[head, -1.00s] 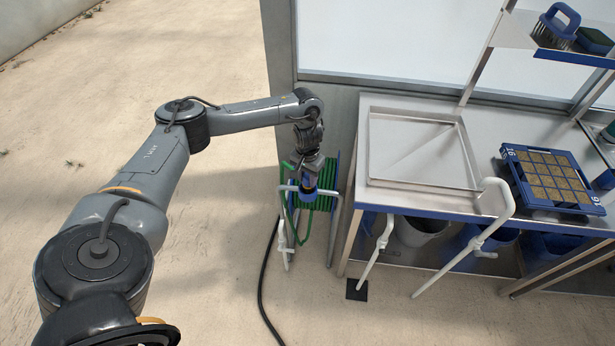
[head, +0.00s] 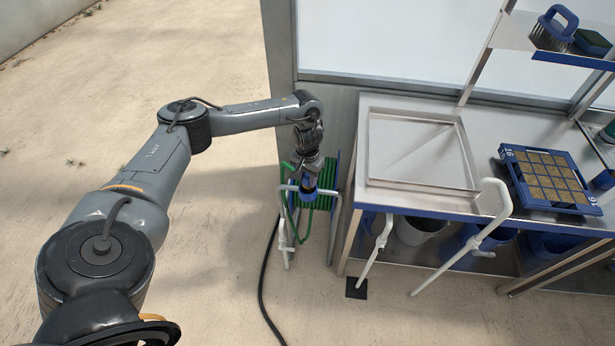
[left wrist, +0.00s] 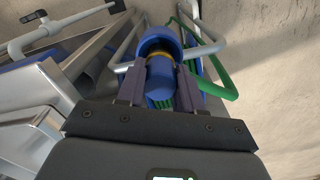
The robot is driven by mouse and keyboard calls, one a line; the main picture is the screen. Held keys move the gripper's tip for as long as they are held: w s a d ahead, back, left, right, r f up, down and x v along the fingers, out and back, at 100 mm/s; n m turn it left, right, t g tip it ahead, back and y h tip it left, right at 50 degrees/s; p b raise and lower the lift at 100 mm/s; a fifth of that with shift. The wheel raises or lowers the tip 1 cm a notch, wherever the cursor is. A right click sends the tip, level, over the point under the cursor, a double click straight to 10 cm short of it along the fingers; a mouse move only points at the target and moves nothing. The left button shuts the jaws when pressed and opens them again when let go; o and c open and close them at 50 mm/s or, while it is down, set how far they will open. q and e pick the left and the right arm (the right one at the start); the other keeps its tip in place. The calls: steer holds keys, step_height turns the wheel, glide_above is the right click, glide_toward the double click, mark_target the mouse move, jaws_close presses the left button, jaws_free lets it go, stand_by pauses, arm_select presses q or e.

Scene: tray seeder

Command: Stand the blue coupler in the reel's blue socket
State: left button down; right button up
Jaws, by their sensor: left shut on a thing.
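My left gripper (head: 308,172) reaches down over the hose reel (head: 334,190), which stands on the floor beside the bench. In the left wrist view, the gripper (left wrist: 158,90) is shut on the blue coupler (left wrist: 160,88), a blue cylinder with a yellow ring toward its far end. The coupler also shows below the gripper in the head view (head: 308,187). Beyond its far end is the blue socket (left wrist: 157,31), a round cup with a dark opening. The coupler overlaps the opening; whether it is inside or just above, I cannot tell. My right gripper is out of view.
Green hose (head: 320,202) is wound on the reel, with white tube legs around it. A black cable (head: 262,280) runs along the floor. The steel bench (head: 350,225) stands close on the right, with white pipes in front. Open floor lies left.

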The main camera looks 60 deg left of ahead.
arm_select(q)
steer(key=shift+f, duration=0.6)
steer(key=c, duration=1)
jaws_free()
steer(key=shift+r, duration=0.1)
step_height(320, 180, up, 11)
steer(key=p, duration=1.3)
steer(key=shift+f, duration=0.2)
